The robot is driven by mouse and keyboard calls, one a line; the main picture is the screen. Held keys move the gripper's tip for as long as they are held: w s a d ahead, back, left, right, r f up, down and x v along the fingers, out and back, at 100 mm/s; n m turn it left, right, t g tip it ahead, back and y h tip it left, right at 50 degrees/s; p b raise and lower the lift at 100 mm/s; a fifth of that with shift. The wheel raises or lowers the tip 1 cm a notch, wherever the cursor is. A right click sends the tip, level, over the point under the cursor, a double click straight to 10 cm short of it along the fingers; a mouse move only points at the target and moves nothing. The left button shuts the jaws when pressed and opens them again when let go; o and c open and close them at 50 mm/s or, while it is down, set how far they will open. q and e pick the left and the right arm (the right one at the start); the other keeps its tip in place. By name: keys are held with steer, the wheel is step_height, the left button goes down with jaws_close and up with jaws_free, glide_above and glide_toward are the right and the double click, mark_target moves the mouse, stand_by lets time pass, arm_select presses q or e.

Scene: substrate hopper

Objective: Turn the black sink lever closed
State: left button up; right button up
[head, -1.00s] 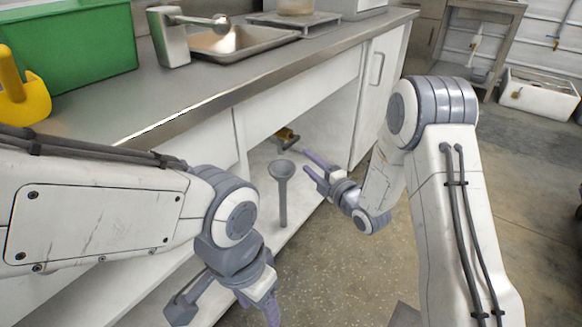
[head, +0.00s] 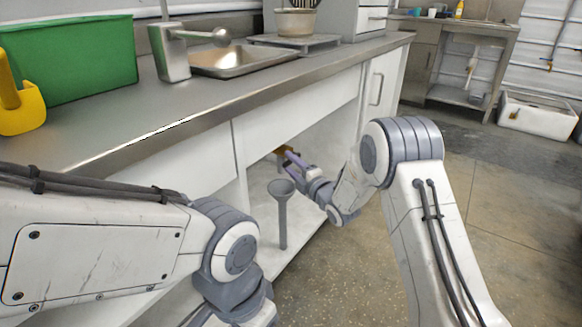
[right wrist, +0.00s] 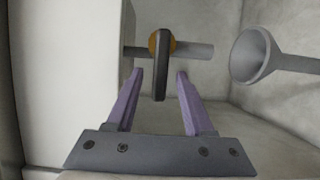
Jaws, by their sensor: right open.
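The black sink lever (right wrist: 160,80) stands on edge in the right wrist view, on a brass valve (right wrist: 152,43) set in a grey pipe (right wrist: 195,50). It lies across the pipe. My right gripper (right wrist: 160,73) is open, one purple finger to each side of the lever's near end, with gaps on both sides. The depth of overlap is hard to tell. In the head view, the right gripper (head: 294,157) reaches into the open cabinet under the sink (head: 222,62), at the yellowish valve (head: 281,150), and hides most of it. My left gripper is below the picture.
A grey funnel-shaped drain (head: 282,188) stands in the cabinet close to my right gripper; it also shows in the right wrist view (right wrist: 252,56). A pale cabinet wall (right wrist: 70,80) is close on the left there. The counter (head: 120,135) overhangs above.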

steer(key=shift+c, duration=0.3)
jaws_close()
stand_by(1.1)
